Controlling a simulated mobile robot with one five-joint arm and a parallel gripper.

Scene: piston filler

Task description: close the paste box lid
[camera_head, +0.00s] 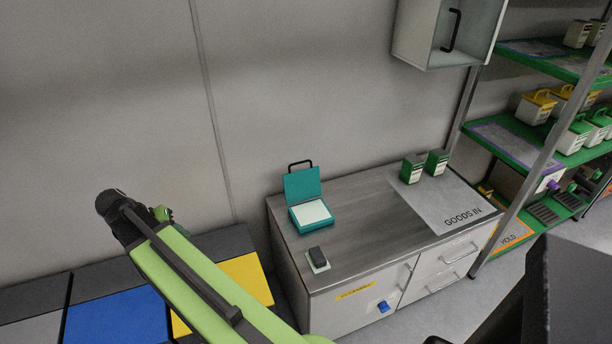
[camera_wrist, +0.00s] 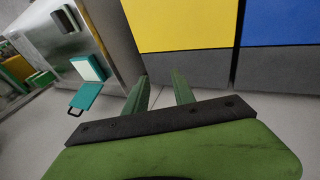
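The paste box is a teal box (camera_head: 312,216) with a white top surface inside, standing on the grey cabinet top near its back left corner. Its teal lid (camera_head: 302,183) stands upright at the back, open, with a black handle (camera_head: 300,163) on its edge. In the wrist view the box (camera_wrist: 89,68) and lid (camera_wrist: 85,97) show at the upper left, turned over. My gripper (camera_head: 163,214) is to the left of the box, well apart from it. In the wrist view its two green fingers (camera_wrist: 161,92) are spread apart with nothing between them.
A small dark block on a pale pad (camera_head: 318,261) lies in front of the box. Two green-and-white containers (camera_head: 425,167) stand at the back right by the GOODS IN mat (camera_head: 445,207). A wall cabinet (camera_head: 440,35) hangs above. Blue (camera_head: 118,314) and yellow (camera_head: 247,278) panels lie left.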

